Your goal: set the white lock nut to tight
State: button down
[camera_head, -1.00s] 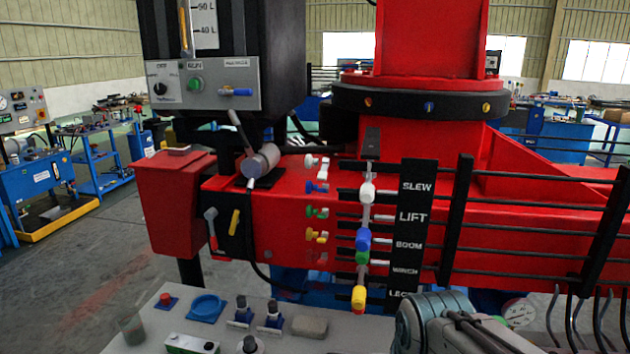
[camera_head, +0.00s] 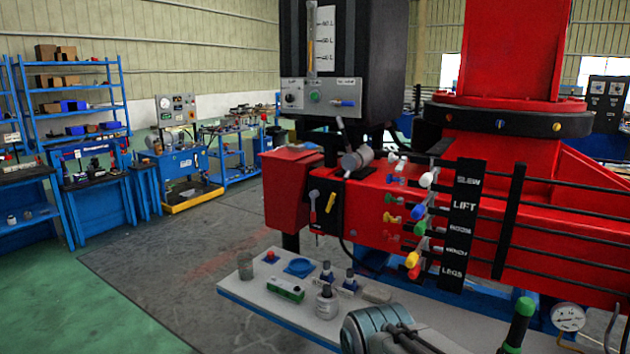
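A small white nut with a winged shape (camera_head: 393,158) is at the top of a column of coloured nuts on the red crane frame. It seems to be the white lock nut. It is too small to tell whether it is tight or loose. A white lever knob (camera_head: 428,180) stands just right of it, beside the SLEW label. Part of my arm shows at the bottom centre, well below the nuts. My gripper is out of view.
Blue, green and yellow nuts sit below the white one, near coloured lever knobs and a black label plate (camera_head: 461,222). A bench (camera_head: 236,288) with bottles and small parts stands in front. A green-handled lever (camera_head: 518,322) and gauge (camera_head: 568,317) are lower right. Floor at left is open.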

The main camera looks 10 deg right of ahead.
aim_at(400, 166)
jog(key=u, duration=0.55)
jog(key=k, duration=0.7)
jog(key=u, duration=0.4)
jog(key=i, duration=2.15)
jog(key=z, duration=1.35)
jog(key=i, duration=0.95)
jog(key=z, duration=0.55)
